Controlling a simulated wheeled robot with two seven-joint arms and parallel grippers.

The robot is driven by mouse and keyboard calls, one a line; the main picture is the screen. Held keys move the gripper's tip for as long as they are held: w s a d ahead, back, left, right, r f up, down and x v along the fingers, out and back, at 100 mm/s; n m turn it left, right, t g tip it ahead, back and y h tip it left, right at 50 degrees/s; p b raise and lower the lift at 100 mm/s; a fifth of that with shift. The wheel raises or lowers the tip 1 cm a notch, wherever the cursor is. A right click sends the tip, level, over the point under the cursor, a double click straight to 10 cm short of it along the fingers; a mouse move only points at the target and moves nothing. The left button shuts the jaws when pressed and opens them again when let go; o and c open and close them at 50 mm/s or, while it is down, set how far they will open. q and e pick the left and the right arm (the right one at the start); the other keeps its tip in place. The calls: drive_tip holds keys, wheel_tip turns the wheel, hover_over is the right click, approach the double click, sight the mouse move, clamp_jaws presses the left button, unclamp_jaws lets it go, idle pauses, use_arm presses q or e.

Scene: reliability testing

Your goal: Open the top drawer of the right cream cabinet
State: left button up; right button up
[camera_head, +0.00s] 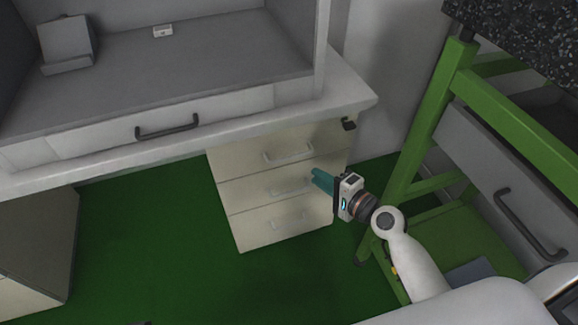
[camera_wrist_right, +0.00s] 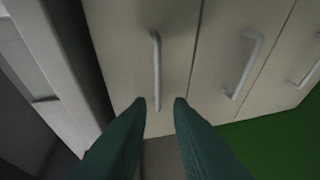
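The right cream cabinet (camera_head: 240,213) stands under the white desk and has three stacked drawers. Its top drawer (camera_head: 235,161) looks shut, flush with the others, and has a pale bar handle (camera_head: 288,152). My right gripper (camera_head: 314,180), with teal fingers, is in front of the cabinet's right side. In the right wrist view the gripper (camera_wrist_right: 157,103) is open and empty, its fingers pointing at the top drawer. The top handle (camera_wrist_right: 155,65) runs lengthwise, its lower end between the fingertips in the picture; I cannot tell how far away it is. My left gripper is out of view.
A green frame (camera_head: 430,120) with a grey drawer (camera_head: 500,180) stands close on the right. Another cabinet (camera_head: 40,245) is at left; green floor (camera_head: 150,230) between is clear.

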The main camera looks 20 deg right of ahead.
sight(289, 157)
drive_tip(key=b+x, duration=0.1)
drive_tip(key=x, duration=1)
drive_tip(key=shift+w+a+r, duration=0.1)
drive_tip(key=shift+w+a, duration=0.1)
drive_tip(key=shift+w, duration=0.2)
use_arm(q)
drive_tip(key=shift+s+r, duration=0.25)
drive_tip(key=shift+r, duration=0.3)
use_arm(e)
clamp_jaws()
